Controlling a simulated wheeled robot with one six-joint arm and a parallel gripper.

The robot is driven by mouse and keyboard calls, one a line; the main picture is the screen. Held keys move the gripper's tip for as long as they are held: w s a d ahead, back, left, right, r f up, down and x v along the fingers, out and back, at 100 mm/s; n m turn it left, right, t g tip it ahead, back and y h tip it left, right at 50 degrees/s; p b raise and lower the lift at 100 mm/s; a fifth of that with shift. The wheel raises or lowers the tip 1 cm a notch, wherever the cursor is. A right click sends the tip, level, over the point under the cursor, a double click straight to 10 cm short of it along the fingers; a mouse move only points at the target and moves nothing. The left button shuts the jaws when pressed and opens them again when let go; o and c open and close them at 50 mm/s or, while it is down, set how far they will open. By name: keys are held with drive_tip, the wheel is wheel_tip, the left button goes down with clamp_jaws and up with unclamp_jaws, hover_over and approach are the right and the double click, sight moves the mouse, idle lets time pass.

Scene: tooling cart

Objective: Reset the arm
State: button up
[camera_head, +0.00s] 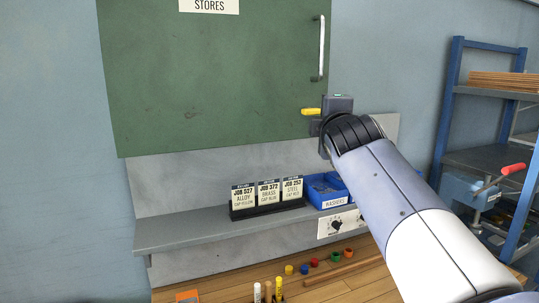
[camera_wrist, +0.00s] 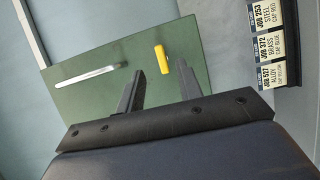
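My arm reaches up from the lower right in the head view. My gripper (camera_wrist: 161,68) is at the lower right corner of the green STORES panel (camera_head: 215,70). Its two dark fingers stand apart in the wrist view, with nothing clamped between them. A yellow handle (camera_wrist: 162,58) shows just beyond the gap between the fingertips, apart from both. The yellow handle also shows in the head view (camera_head: 311,111), just left of the gripper end. The fingers are hard to make out in the head view.
A grey ledge (camera_head: 190,230) below holds job cards (camera_head: 268,194) and blue bins (camera_head: 326,192). Coloured caps (camera_head: 314,262) and a rod lie on the wooden top (camera_head: 225,293). A blue shelf rack (camera_head: 447,105) stands right. A white bar handle (camera_head: 321,48) is on the panel.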

drive_tip(key=w+p, duration=0.2)
drive_tip(key=w, duration=0.6)
drive_tip(key=shift+w+d, duration=0.35)
drive_tip(key=shift+s, duration=0.15)
